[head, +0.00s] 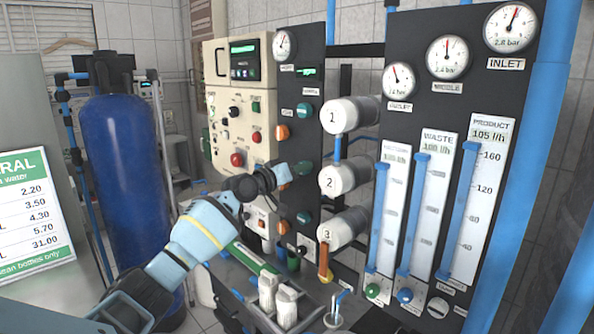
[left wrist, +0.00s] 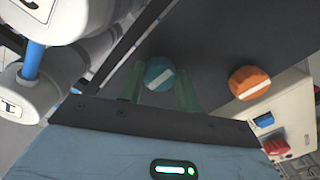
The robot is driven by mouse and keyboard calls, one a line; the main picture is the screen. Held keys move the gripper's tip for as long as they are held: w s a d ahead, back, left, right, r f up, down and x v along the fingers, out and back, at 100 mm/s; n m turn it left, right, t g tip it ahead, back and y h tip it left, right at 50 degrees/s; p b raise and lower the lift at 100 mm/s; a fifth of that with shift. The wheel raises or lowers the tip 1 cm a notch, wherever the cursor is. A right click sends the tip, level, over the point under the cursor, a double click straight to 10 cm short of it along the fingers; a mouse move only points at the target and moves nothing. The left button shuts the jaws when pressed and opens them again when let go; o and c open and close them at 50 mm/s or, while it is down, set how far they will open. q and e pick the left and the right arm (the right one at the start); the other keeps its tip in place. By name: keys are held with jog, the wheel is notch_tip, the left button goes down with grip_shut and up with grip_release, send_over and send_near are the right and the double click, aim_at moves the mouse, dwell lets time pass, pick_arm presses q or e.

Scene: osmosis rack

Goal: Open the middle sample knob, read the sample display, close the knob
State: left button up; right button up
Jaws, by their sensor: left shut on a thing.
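A dark panel (head: 311,40) carries a column of teal knobs beside orange ones. The upper teal knob (head: 304,110) and the lower teal knob (head: 305,217) are clear of my arm. My left gripper (head: 292,174) is at the middle teal knob (head: 305,168), partly hiding it. In the left wrist view its translucent greenish fingers (left wrist: 160,92) are on either side of this teal knob (left wrist: 160,74), shut on it. The knob's white bar runs diagonally there. The small sample display (head: 307,72) at the panel's top glows green, its digits too small to read. My right gripper is out of view.
White numbered cylinders (head: 340,179) stick out just right of the knobs. An orange knob (left wrist: 250,82) is close beside the gripper. A cream control box (head: 235,110) stands left. White bottles (head: 286,305) stand on the bench below. A blue tank (head: 122,180) is farther left.

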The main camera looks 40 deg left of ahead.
pick_arm(q)
jog(key=shift+n, duration=0.3)
jog(key=o, duration=1)
jog(key=shift+s, duration=0.1)
jog(key=s, duration=0.7)
jog(key=shift+s+a, duration=0.3)
jog(key=shift+a, duration=0.05)
